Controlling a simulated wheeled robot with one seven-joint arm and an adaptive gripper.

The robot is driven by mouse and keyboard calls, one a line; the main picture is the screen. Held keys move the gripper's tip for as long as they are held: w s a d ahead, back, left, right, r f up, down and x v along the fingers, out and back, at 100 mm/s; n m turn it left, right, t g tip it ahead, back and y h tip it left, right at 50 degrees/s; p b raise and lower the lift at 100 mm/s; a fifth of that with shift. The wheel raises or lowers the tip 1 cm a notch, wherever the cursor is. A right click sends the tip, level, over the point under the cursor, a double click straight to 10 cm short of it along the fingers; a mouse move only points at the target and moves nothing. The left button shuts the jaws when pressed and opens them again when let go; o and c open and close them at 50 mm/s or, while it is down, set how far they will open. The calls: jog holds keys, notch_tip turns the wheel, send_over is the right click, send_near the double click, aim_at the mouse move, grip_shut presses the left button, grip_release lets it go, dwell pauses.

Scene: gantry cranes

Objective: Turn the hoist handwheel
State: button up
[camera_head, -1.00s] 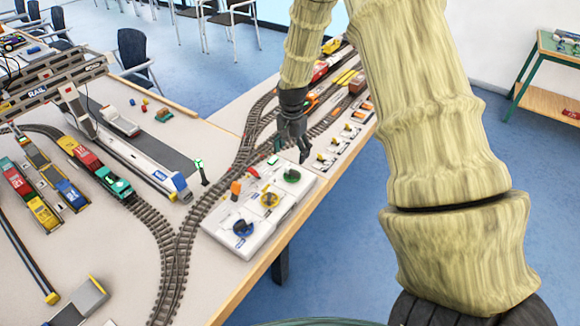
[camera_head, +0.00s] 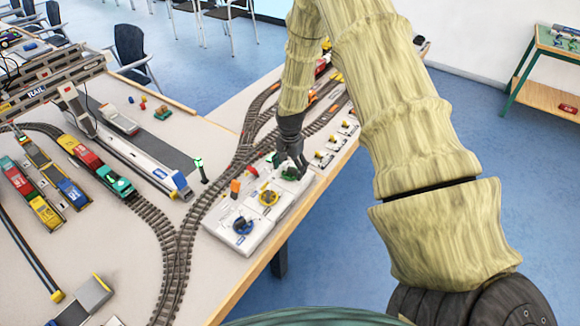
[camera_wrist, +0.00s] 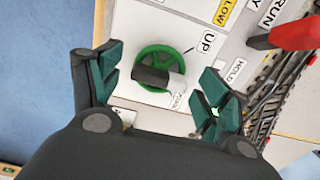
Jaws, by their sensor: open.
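A white control panel (camera_head: 243,212) lies near the table's front edge and bears three handwheels. They are a blue one (camera_head: 243,227), a yellow one (camera_head: 269,198) and a green one (camera_head: 291,174). My gripper (camera_head: 290,160) points down over the green wheel and partly hides it. My open green-padded fingers (camera_wrist: 160,82) stand on either side of the wheel, with nothing held. I cannot tell how high they are above the panel.
A red lever (camera_wrist: 292,34) and an orange switch (camera_head: 235,187) stand on the panel. Train tracks (camera_head: 178,235) run along its left side. A green signal post (camera_head: 200,170) stands nearby. A small row of levers (camera_head: 333,147) lies beyond the panel.

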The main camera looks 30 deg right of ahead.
jog(key=c, duration=1)
jog(key=shift+n, duration=0.3)
jog(key=n+b, duration=0.1)
jog(key=n, duration=0.3)
jog(key=shift+s+d+n+b, duration=0.15)
jog(key=shift+n+b, duration=0.5)
jog(key=shift+n, duration=1.85)
jog(key=o, duration=1)
